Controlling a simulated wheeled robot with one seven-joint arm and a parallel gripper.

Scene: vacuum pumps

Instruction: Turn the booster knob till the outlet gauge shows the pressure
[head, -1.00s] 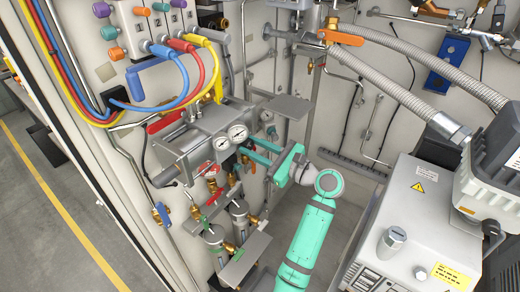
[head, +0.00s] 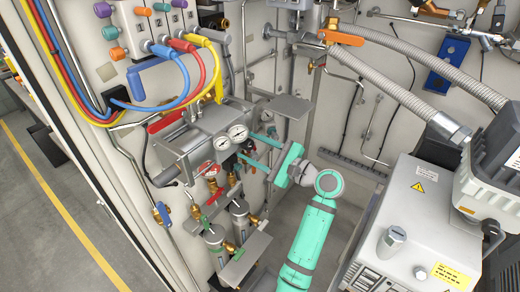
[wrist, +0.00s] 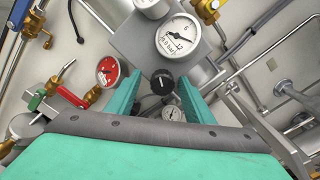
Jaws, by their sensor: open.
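The black booster knob (wrist: 162,82) sits on the grey booster block (wrist: 136,40) in the wrist view, with a pale mark on its face. My gripper (wrist: 160,86) is open. Its two teal fingers stand on either side of the knob, with a gap visible at each side. A large white bar gauge (wrist: 178,40) is right above the knob; its dark needle is too small to read surely. In the head view my gripper (head: 248,156) reaches in from the right beside the block (head: 190,138). Two white gauges (head: 238,133) show on the block, their readings unclear.
A red-faced gauge (wrist: 107,72) and brass valves lie left of my fingers in the wrist view. Coloured hoses (head: 185,65) hang above the block; a grey pump cabinet (head: 410,215) stands at the right.

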